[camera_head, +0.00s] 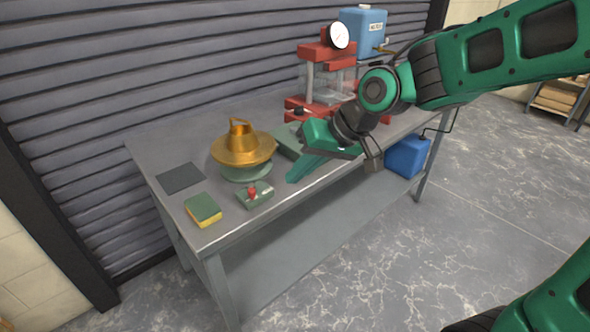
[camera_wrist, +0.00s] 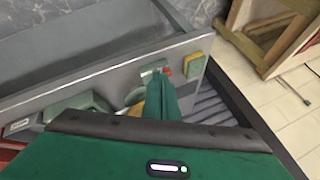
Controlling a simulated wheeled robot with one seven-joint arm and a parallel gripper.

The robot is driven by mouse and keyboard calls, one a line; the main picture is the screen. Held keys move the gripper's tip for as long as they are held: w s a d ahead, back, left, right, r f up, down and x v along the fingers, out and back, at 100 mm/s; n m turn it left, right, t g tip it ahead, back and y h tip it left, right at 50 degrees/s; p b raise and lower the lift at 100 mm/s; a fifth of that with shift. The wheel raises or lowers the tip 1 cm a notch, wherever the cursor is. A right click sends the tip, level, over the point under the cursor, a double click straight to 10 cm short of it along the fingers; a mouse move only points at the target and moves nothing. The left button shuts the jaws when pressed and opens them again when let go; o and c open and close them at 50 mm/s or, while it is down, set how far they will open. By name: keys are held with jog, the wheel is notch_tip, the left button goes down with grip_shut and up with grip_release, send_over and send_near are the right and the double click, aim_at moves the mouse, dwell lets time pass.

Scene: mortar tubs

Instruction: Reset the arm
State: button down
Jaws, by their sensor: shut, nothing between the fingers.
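My arm reaches in from the right in the head view, and my green gripper (camera_head: 290,179) is over the front part of the metal table (camera_head: 318,187). Its fingers are together with nothing between them. In the wrist view the shut fingers (camera_wrist: 156,75) point toward a small green control box with a red knob (camera_wrist: 160,69). In the head view this box (camera_head: 254,196) sits on the table left of the fingertips, apart from them. A brass-coloured domed lid (camera_head: 242,150) rests on a green round base behind the box; in the wrist view my fingers hide most of it.
A green and yellow sponge (camera_head: 203,210) and a dark flat square (camera_head: 181,179) lie at the table's left end. A red press (camera_head: 308,107) and a blue container (camera_head: 362,30) stand at the back right. A blue jug (camera_head: 408,157) is under the table's right end. Floor in front is clear.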

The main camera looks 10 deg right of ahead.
jog(key=s+d+f+m+h, duration=0.1)
jog(key=s+d+h, duration=0.15)
jog(key=d, duration=0.45)
jog(key=s+d+f+m+g+h, duration=0.1)
jog(key=s+d+m, duration=0.15)
jog(key=d, duration=0.55)
jog(key=s+d+f+m+h, duration=0.1)
jog(key=s+d+h, duration=0.15)
jog(key=d, duration=0.45)
jog(key=s+d+m+g, duration=0.2)
jog(key=s+d+m, duration=0.2)
jog(key=s+d, duration=0.6)
jog(key=s+f, duration=0.1)
jog(key=s, duration=0.4)
jog(key=shift+s+g, duration=0.25)
jog(key=shift+g, duration=0.15)
jog(key=shift+d, duration=0.1)
